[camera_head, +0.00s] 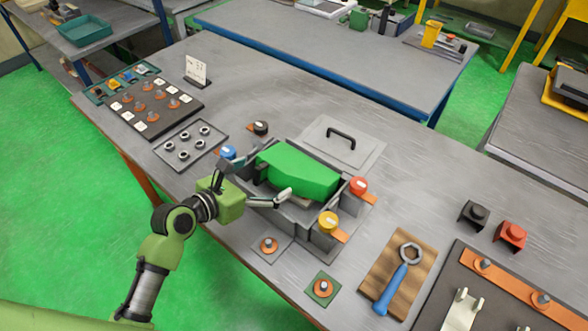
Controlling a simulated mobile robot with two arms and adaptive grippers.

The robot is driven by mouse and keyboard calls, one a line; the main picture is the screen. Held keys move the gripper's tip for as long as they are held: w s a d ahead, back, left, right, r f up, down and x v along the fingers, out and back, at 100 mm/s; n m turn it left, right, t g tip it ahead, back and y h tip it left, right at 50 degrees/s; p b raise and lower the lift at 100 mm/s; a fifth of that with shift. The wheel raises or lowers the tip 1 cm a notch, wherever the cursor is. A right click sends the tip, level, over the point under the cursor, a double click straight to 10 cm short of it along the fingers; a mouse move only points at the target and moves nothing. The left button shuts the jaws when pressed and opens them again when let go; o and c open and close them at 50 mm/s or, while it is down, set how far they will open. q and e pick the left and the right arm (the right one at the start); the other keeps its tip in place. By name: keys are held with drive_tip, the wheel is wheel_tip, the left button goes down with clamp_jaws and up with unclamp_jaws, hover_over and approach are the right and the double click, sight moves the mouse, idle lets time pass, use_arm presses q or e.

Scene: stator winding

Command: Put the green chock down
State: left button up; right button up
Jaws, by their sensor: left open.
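The green chock (300,171) is a bright green block with slanted ends. It sits in the top of a grey box-like housing (318,236) on the bench, slightly tilted in the picture. My left gripper (283,183) is open at the near left side of the chock, with its fingers close to the chock's lower edge. I cannot tell whether a finger touches it. The inside of the housing is mostly hidden by the chock and the gripper. My right gripper is not in view.
Blue (228,152), black (261,128), red (358,186) and yellow (328,221) knobs surround the housing. A grey lid with a black handle (341,137) lies behind it. A wrench (398,278) lies on a wooden board at right. A tray with rings (188,146) is at left.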

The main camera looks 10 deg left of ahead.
use_arm(q)
drive_tip(key=shift+w+d+f, duration=0.2)
drive_tip(key=shift+w+d, duration=0.05)
drive_tip(key=shift+w, duration=0.1)
drive_tip(key=shift+s, duration=0.1)
drive_tip(key=shift+c, duration=0.5)
drive_tip(key=shift+s+a+r, duration=0.15)
drive_tip(key=shift+s+a, duration=0.05)
drive_tip(key=shift+s, duration=0.05)
drive_tip(key=c, duration=2.4)
clamp_jaws()
drive_tip(key=shift+w+d+r, duration=0.1)
drive_tip(key=shift+w+r, duration=0.05)
drive_tip(key=shift+r, duration=0.1)
